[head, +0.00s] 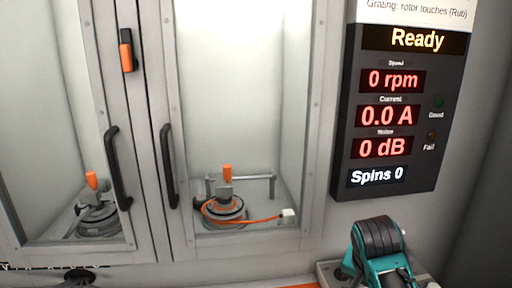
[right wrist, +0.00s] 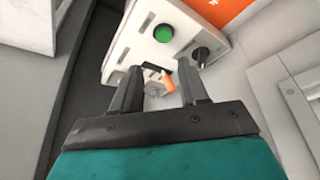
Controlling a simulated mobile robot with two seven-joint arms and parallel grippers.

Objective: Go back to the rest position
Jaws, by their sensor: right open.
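My right arm (head: 378,250), teal and black, shows at the bottom right of the head view; its fingertips are hidden there. In the right wrist view my right gripper (right wrist: 161,86) is open, with nothing between its fingers. Beyond the fingers is a pale control box (right wrist: 140,45) with a green button (right wrist: 163,33) and a dark round knob (right wrist: 200,55). A small orange-tipped part (right wrist: 168,83) shows between the fingers, farther off. My left gripper cannot be made out in either view.
A grey cabinet with glass doors stands ahead; its two black handles (head: 118,168) (head: 169,166) are side by side. Behind the glass sits a round motor (head: 222,211) with an orange cable. A display panel (head: 390,110) reads Ready, 0 rpm, Spins 0. An orange latch (head: 126,50) is on the frame.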

